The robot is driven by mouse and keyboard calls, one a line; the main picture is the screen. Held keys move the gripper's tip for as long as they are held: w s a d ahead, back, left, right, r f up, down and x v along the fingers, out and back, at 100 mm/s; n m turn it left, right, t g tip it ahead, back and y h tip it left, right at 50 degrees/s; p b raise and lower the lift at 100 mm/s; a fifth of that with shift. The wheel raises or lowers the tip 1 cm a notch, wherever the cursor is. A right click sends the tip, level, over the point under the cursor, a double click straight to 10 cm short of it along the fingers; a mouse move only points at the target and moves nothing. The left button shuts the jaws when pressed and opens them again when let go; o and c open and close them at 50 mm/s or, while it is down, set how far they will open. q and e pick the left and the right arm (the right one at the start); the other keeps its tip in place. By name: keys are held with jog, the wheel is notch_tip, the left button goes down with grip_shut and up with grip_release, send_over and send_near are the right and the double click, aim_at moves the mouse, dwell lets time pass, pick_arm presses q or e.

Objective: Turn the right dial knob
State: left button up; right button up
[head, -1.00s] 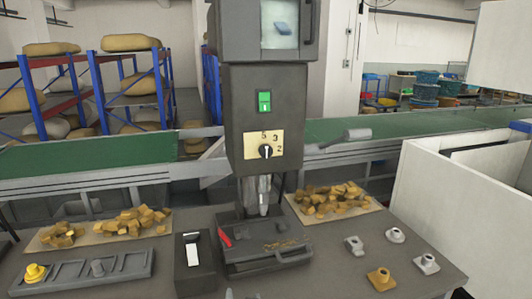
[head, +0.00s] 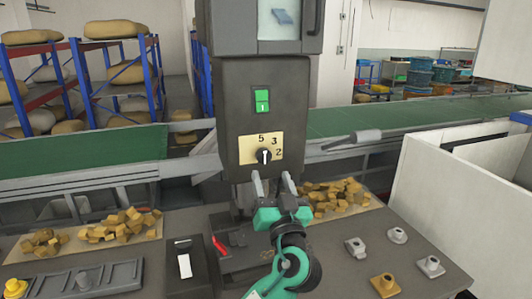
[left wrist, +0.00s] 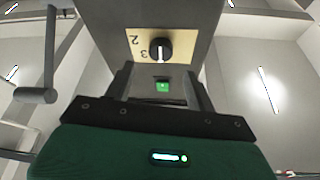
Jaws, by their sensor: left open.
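The dial knob (head: 264,156) is black with a white pointer mark standing about upright. It sits on a cream number plate (head: 246,150) on the front of the dark machine column; I see only this one dial. My left gripper (head: 272,174) is open just below the knob, with its two fingers pointing up and nothing between them. In the left wrist view the knob (left wrist: 160,50) lies ahead, between the lines of the open fingers (left wrist: 159,72) and apart from them. My right gripper is not in view.
A green switch (head: 262,100) is above the dial. A lever handle (head: 352,139) juts out to the right of the column. Wooden pieces (head: 336,197) lie on a board behind my gripper. Metal parts (head: 397,235) stand on the table at right.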

aim_at(265, 157)
pick_arm(q)
jog(key=p+x, duration=0.1)
jog(key=x, duration=0.4)
jog(key=shift+r+p, duration=0.1)
jog(key=shift+p, duration=0.25)
jog(key=shift+w+a+r, duration=0.15)
jog(key=shift+w+a, duration=0.05)
jog(key=shift+w, duration=0.5)
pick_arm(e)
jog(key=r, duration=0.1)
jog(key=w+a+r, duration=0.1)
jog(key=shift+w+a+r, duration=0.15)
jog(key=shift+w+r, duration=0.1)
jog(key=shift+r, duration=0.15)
pick_arm(q)
jog(key=c, duration=1)
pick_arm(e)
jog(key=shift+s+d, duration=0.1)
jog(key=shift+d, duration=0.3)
